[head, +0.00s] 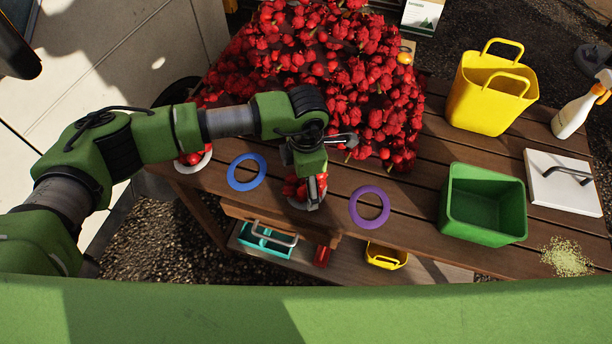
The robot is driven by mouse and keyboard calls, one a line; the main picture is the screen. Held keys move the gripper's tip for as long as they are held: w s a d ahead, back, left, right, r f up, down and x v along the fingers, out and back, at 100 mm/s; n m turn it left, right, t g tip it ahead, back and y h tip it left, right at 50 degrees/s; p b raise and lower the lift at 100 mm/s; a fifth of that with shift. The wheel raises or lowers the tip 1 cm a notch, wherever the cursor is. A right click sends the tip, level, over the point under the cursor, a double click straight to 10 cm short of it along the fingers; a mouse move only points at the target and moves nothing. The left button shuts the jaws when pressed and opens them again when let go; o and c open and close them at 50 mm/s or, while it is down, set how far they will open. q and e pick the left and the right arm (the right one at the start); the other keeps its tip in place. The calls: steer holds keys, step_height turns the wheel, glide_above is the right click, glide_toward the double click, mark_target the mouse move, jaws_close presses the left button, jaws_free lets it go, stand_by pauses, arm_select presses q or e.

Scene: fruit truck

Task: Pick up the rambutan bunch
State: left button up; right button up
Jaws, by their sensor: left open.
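A large heap of red rambutans (345,75) covers the back middle of the wooden table. A small rambutan bunch (291,188) sits at the table's front edge on a pale round dish or ring, between a blue ring and a purple ring. My left gripper (309,192) reaches down over this bunch from above, open, with fingers beside or around it. The gripper hides part of the bunch, so I cannot tell whether the fingers touch it. Another small red bunch (190,157) lies on a white plate at the left. My right gripper is not in view.
The blue ring (233,175) and purple ring (383,207) lie flat nearby. A green bin (485,169), yellow basket (478,105), spray bottle (572,118) and white board with handle (553,190) stand to the right. A lower shelf holds a teal caddy (262,248) and yellow basket (386,260).

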arm_select(q)
steer(key=shift+f, duration=0.2)
steer(key=c, duration=1)
steer(key=shift+r, duration=0.2)
